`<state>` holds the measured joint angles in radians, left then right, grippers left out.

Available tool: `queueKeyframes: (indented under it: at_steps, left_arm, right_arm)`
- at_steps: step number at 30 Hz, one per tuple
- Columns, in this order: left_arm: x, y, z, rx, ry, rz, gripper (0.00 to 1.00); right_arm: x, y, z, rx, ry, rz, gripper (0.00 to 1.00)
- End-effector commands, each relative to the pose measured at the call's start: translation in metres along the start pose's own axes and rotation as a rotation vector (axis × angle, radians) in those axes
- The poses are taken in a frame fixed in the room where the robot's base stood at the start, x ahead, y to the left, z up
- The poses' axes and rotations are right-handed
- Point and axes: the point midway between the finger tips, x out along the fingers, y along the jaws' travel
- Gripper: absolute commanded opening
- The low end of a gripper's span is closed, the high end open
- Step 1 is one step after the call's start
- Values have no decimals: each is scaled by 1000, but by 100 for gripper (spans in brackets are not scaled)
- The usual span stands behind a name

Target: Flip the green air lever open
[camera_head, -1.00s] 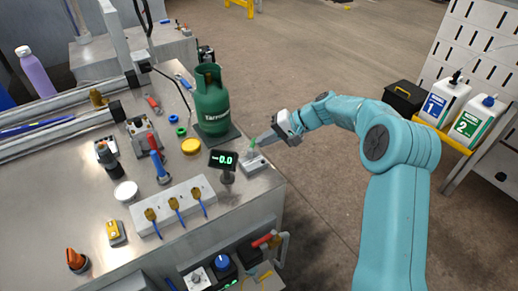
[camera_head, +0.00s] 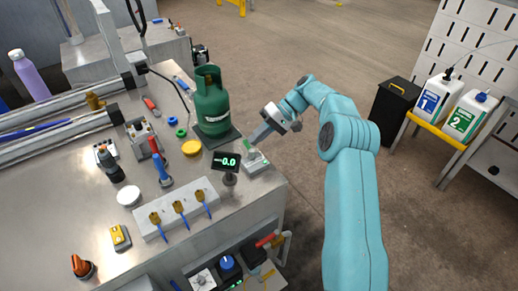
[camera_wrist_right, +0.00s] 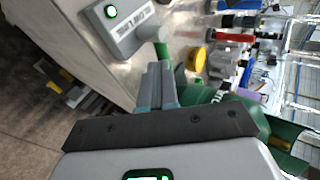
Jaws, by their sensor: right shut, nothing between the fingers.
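The green lever (camera_head: 248,146) stands up from a small light-grey box (camera_head: 257,164) at the table's right corner, beside the gas bottle. In the right wrist view the lever (camera_wrist_right: 161,47) rises from the grey box (camera_wrist_right: 124,24), which has a lit green ring. My right gripper (camera_head: 257,138) is shut and empty, its tip close to the lever. In the wrist view its closed fingers (camera_wrist_right: 158,76) end right at the lever; I cannot tell whether they touch it. My left gripper is not in view.
The green gas bottle (camera_head: 211,103) stands on a dark plate just behind the box. A small display (camera_head: 227,161) reading near 0.0 stands left of the box. A white strip with several keys (camera_head: 180,209) lies in front. Open floor is to the right.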

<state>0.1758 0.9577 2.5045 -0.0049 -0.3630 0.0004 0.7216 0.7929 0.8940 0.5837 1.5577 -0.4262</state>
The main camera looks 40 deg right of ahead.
Motion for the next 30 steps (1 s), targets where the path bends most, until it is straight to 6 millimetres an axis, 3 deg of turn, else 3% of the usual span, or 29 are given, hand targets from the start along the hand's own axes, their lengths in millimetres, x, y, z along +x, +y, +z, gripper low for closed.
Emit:
queueKeyframes:
  at_steps: [30]
  left_arm:
    - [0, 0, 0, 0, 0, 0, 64]
  right_arm:
    - [-5, 4, 0, 10, 14, -1, 0]
